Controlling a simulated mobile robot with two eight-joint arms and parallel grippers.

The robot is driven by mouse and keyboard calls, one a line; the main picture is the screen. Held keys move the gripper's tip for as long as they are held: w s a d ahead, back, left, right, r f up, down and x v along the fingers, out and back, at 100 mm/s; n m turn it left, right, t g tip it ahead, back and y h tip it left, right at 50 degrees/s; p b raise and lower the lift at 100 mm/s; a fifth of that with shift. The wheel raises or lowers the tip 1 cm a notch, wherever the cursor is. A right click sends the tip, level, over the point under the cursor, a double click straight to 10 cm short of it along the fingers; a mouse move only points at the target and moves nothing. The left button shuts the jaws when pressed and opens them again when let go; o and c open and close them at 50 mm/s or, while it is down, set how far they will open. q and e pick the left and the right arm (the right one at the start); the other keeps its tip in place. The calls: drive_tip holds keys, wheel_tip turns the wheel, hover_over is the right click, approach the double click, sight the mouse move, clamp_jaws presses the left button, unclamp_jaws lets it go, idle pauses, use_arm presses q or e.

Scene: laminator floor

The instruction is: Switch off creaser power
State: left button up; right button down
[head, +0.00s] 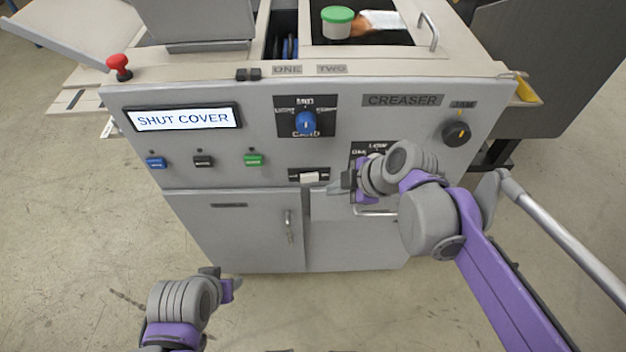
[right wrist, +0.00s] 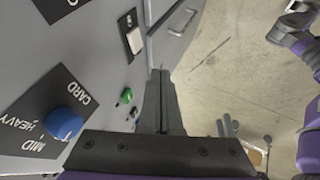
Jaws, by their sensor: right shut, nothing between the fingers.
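The creaser is a grey machine with a front panel (head: 260,100) and a CREASER label (head: 403,100). A white rocker switch (head: 310,177) sits on a black plate below the blue knob; its lettering is too small to read. It also shows in the right wrist view (right wrist: 134,40). My right gripper (head: 336,188) is shut and empty, just right of and slightly below the switch. In the right wrist view its closed fingers (right wrist: 160,76) show apart from the switch. My left gripper (head: 214,272) hangs low before the cabinet doors; its fingers are unclear.
The display (head: 184,118) reads SHUT COVER. Nearby are a blue knob (head: 306,123), a black knob (head: 456,133), blue (head: 156,162), black (head: 204,161) and green (head: 253,160) buttons, and a red mushroom button (head: 119,65). A green-lidded jar (head: 338,22) stands on top.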

drive_tip(key=b, duration=0.1)
approach(311, 181)
drive_tip(key=s+a+f, duration=0.2)
drive_tip(key=a+f, duration=0.2)
drive_tip(key=f, duration=0.1)
use_arm(q)
drive_tip(key=shift+f, duration=0.6)
use_arm(e)
drive_tip(key=shift+w+a+r, duration=0.1)
drive_tip(key=shift+w, duration=0.75)
drive_tip(key=shift+w+a+r, duration=0.1)
drive_tip(key=shift+w, duration=0.8)
